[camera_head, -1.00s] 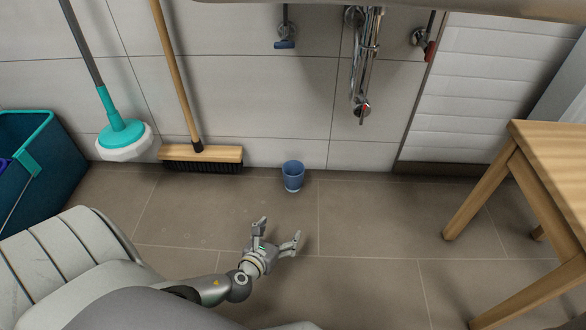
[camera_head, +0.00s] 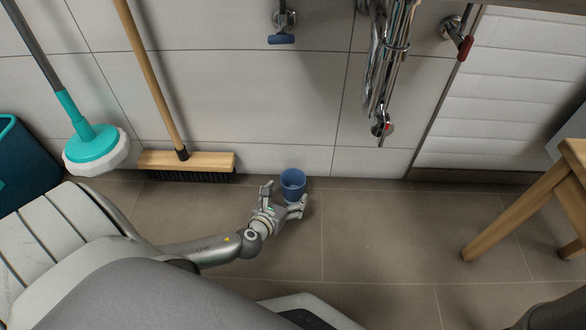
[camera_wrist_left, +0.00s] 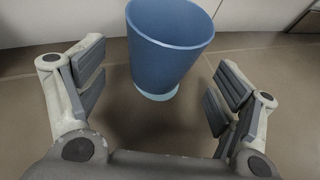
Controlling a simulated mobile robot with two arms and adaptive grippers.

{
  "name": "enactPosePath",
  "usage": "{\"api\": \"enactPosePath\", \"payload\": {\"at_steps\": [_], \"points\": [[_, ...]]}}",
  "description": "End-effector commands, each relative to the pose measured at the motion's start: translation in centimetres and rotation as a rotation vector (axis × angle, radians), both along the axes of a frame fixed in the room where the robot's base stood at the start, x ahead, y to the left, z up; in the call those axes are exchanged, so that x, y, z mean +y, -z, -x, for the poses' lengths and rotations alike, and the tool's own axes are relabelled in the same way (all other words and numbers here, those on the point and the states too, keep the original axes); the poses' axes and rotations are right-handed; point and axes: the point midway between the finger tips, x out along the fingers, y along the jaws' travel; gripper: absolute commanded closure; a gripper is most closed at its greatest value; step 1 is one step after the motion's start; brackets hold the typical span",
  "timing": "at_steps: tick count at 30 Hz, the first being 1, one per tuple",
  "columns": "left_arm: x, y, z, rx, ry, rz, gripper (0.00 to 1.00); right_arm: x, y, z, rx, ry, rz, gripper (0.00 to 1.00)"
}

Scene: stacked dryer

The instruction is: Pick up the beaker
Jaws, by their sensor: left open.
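The blue beaker (camera_head: 292,182) stands upright on the tiled floor near the white wall. My left gripper (camera_head: 285,198) is open just in front of it in the head view, with one finger on each side of the beaker's near part. In the left wrist view the beaker (camera_wrist_left: 168,45) stands ahead, between and slightly beyond the fingertips of the open left gripper (camera_wrist_left: 160,82). Floor shows between the beaker and both fingers there, so they look apart. My right gripper is not in view.
A broom (camera_head: 185,162) and a teal mop (camera_head: 95,148) lean on the wall at left, beside a teal bucket (camera_head: 22,168). Pipes (camera_head: 388,65) hang above right. A wooden stool (camera_head: 540,190) stands at right. Floor right of the beaker is clear.

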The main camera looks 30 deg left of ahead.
Motion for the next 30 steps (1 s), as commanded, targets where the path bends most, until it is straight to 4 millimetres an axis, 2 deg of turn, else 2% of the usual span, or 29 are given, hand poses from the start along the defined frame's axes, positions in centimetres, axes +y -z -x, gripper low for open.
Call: {"api": "enactPosePath", "payload": {"at_steps": [12, 16, 24, 30], "points": [[0.5, 1.8, -4.0, -0.002, 0.0, -0.001, 0.14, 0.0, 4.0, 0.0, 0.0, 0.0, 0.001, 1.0], [0.7, 2.0, -4.7, 0.0, 0.0, -0.001, 0.14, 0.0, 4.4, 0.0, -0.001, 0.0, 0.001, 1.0], [0.7, 1.9, -4.8, 0.001, -0.001, -0.001, 0.14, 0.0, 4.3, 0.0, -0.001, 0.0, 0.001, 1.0], [0.7, 1.9, -4.8, 0.001, -0.001, -0.001, 0.4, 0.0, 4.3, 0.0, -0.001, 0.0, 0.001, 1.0]]}}
